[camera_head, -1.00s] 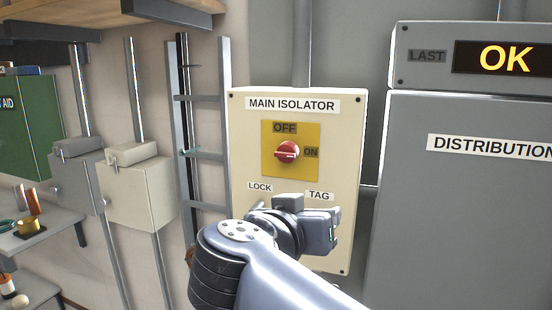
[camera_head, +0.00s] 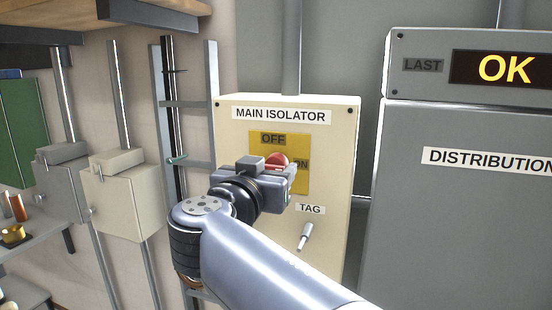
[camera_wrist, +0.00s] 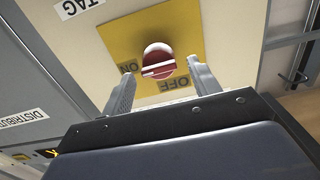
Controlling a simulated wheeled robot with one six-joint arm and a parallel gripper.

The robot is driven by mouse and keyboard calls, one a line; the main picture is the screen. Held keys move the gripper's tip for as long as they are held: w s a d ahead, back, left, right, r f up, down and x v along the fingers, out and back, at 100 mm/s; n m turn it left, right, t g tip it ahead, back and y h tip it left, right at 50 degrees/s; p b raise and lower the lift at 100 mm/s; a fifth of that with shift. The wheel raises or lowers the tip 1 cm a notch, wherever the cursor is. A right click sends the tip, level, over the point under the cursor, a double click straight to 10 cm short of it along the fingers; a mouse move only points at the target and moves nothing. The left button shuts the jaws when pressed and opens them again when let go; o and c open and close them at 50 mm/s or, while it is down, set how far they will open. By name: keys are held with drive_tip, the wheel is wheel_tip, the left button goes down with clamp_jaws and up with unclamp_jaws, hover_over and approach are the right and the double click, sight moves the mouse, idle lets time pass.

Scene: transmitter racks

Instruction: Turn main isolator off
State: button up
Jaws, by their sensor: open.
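The main isolator is a cream box (camera_head: 335,180) with a yellow plate (camera_head: 299,150) and a red rotary knob (camera_head: 277,159). The knob also shows in the wrist view (camera_wrist: 158,60); its pale bar lies across it, in line with the ON label. The OFF label (camera_head: 272,139) is at the top of the plate. My gripper (camera_head: 292,172) is in front of the plate and partly hides the knob. In the wrist view my gripper (camera_wrist: 161,84) is open and empty, one finger to each side of the knob. I cannot tell whether either finger touches it.
A pale peg (camera_head: 306,236) sticks out below the TAG label. A grey distribution cabinet (camera_head: 465,220) stands to the right under a display reading OK (camera_head: 503,68). Two smaller boxes and a ladder-like rack (camera_head: 212,120) are to the left. My arm hides the box's lower left.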

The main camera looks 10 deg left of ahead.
drive_tip(key=shift+w+d, duration=0.1)
drive_tip(key=shift+w, duration=0.8)
drive_tip(key=c, duration=1)
